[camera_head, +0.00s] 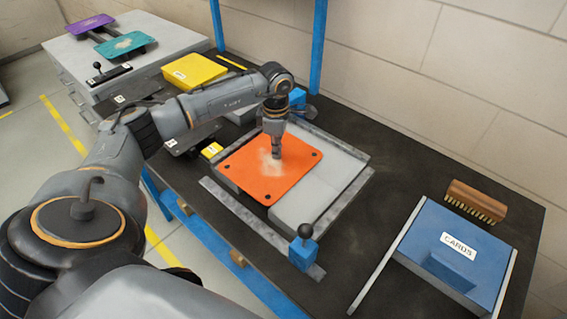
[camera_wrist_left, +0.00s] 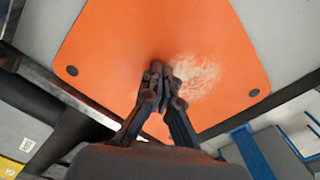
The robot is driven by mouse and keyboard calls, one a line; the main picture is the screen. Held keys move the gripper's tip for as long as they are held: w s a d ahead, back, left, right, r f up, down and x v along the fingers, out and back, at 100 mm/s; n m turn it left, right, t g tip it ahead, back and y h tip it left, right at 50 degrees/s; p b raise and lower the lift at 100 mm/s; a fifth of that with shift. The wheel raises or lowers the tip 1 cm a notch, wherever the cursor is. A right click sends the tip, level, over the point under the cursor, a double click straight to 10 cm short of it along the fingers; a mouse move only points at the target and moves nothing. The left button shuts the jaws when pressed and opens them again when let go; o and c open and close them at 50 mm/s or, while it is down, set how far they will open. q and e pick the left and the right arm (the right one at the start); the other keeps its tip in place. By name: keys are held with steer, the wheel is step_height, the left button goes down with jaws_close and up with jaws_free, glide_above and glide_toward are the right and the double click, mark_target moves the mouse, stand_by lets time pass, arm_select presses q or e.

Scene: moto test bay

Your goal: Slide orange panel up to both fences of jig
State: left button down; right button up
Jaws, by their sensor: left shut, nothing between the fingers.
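The orange panel (camera_head: 250,180) lies on the left part of the grey jig plate (camera_head: 318,192), slightly skewed, with dark holes near its corners and a pale dusty patch. One raised metal bar (camera_head: 335,144) runs along the jig's back edge and another bar (camera_head: 250,224) along its front. Gaps show between the panel and both bars. My left gripper (camera_head: 277,155) is shut and empty, pointing down at the panel beside the patch. In the left wrist view its fingertips (camera_wrist_left: 161,72) are over the panel (camera_wrist_left: 120,45); contact cannot be told. My right gripper is out of view.
A blue block with a black knob (camera_head: 303,247) stands at the front bar; another blue block (camera_head: 298,97) is behind my wrist.

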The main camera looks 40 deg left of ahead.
mark_target(287, 146)
arm_select(q)
steer(key=shift+w+d+f+b, duration=0.1)
steer(key=shift+w+f+b, duration=0.05)
steer(key=shift+w+b, duration=0.4)
steer(key=shift+w, duration=0.3)
steer(key=shift+w, duration=0.1)
steer(key=shift+w+d+b, duration=0.2)
steer(key=shift+w+b, duration=0.65)
steer(key=shift+w, duration=0.85)
steer(key=shift+a, duration=0.25)
steer(key=shift+a, duration=0.3)
